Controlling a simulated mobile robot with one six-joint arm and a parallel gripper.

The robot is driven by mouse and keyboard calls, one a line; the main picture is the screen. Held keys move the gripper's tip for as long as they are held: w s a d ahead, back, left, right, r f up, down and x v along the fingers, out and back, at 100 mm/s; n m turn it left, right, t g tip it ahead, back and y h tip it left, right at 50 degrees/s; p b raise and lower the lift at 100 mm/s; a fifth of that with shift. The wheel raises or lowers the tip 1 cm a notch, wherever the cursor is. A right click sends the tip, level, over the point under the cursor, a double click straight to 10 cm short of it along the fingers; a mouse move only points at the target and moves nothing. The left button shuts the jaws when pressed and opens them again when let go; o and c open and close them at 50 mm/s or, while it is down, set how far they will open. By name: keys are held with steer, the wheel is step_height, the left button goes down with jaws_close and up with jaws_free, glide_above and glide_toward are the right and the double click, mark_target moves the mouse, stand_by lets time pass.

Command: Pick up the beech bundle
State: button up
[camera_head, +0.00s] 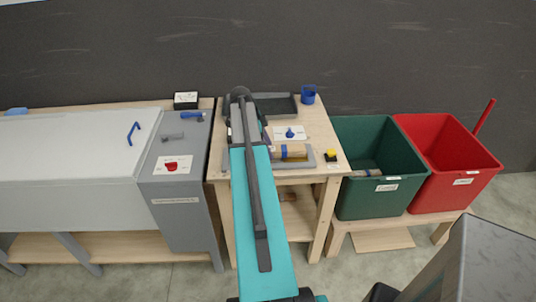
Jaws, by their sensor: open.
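A pale wood bundle with a darker band (291,151), which looks like the beech bundle, lies on a grey tray or plate (310,159) on the small wooden table. My teal and grey arm reaches up over the left part of this table, and the bundle shows just to the right of it. The arm may cover part of the bundle's left end. My gripper's fingers cannot be made out; they are hidden behind the arm links.
A blue cup (308,94), a dark tray (275,105), a white card with a blue knob (290,133) and a yellow-black item (331,155) share the table (325,135). A red bin (450,150) stands right of the green one. A grey cabinet (178,215) stands left.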

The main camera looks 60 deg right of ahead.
mark_target(273, 148)
jaws_close()
steer(key=shift+r, duration=0.15)
stand_by(0.4)
steer(key=shift+r+b, duration=1)
steer(key=shift+r, duration=0.6)
steer(key=s+a+r+b, duration=0.1)
steer(key=s+a+b, duration=0.3)
steer(key=s+a, duration=0.5)
steer(key=shift+s+a+r, duration=0.3)
steer(key=shift+s, duration=1.65)
steer(key=shift+w, duration=0.15)
